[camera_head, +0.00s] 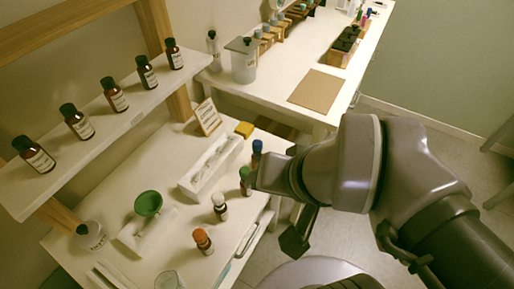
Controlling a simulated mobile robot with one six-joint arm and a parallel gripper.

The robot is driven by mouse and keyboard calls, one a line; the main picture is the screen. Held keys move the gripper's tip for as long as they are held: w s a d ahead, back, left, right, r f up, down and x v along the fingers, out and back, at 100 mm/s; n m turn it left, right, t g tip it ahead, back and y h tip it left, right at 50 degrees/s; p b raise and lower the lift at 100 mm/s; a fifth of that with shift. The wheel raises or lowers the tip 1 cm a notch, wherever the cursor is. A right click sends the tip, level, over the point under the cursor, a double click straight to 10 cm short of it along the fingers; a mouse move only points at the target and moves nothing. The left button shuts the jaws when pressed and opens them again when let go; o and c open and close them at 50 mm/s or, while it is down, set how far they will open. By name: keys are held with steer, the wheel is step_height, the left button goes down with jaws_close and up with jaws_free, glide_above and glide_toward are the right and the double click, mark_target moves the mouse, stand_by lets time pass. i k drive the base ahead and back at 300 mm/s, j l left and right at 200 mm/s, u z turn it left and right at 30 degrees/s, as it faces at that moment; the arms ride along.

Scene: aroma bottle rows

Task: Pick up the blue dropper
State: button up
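The blue dropper (257,147) stands at the far right end of a row of small capped bottles near the table's right edge, and its lower part is partly hidden by my arm. In the same row are a green-capped one (245,173), a white-capped one (219,201) and an orange-capped one (202,238). My arm reaches in from the right, its wrist close to the blue and green ones.
A white shelf (118,118) at the left holds several brown bottles. A white tray (209,169), a yellow block (244,129), a small sign (207,117) and a green funnel (148,204) are on the table. A back table (285,60) holds jars and racks. Open floor lies right of the table.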

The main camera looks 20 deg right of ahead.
mark_target(257, 145)
steer(key=u, duration=1.85)
steer(key=z, duration=1.85)
steer(key=i+l+u, duration=0.3)
steer(key=i+l, duration=0.05)
steer(key=i, duration=0.05)
